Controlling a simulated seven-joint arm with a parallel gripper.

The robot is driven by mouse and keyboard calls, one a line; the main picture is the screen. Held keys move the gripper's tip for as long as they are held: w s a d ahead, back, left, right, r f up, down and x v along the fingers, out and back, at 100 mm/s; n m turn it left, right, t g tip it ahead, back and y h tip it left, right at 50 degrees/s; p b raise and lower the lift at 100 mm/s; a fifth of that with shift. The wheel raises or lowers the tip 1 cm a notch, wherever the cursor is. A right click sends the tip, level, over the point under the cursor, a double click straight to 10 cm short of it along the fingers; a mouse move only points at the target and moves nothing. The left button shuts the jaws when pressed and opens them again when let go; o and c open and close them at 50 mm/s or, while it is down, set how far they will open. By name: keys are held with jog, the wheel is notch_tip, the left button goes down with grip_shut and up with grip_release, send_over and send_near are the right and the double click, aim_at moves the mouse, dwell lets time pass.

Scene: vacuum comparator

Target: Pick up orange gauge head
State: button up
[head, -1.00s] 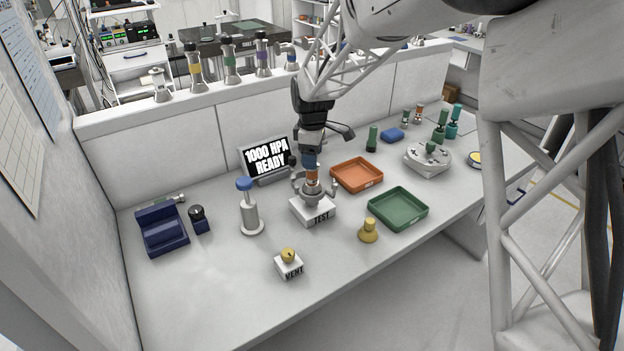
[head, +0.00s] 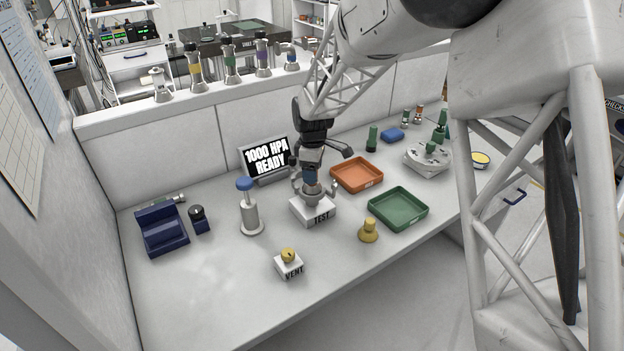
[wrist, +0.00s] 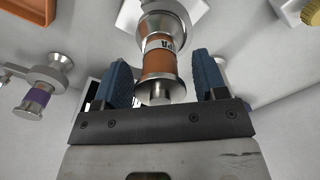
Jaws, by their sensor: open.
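The orange gauge head (wrist: 161,62) stands on the white TEST block (head: 311,211), in a metal fitting with clamp arms. In the wrist view it has an orange body, a pale label and metal ends. My gripper (wrist: 162,78) is open, with one blue finger pad on each side of the gauge head and visible gaps to both. In the head view my gripper (head: 311,174) is right above the TEST block and hides most of the gauge head.
An orange tray (head: 378,181) and a green tray (head: 425,211) lie to the right. A blue-topped cylinder (head: 250,213) stands left of the block. A yellow piece (head: 369,232) and the VENT block (head: 288,266) are in front. A display (head: 270,179) reading "1000 HPA READY" is behind.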

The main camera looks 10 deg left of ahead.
jog(key=shift+f, duration=0.45)
jog(key=c, duration=1.1)
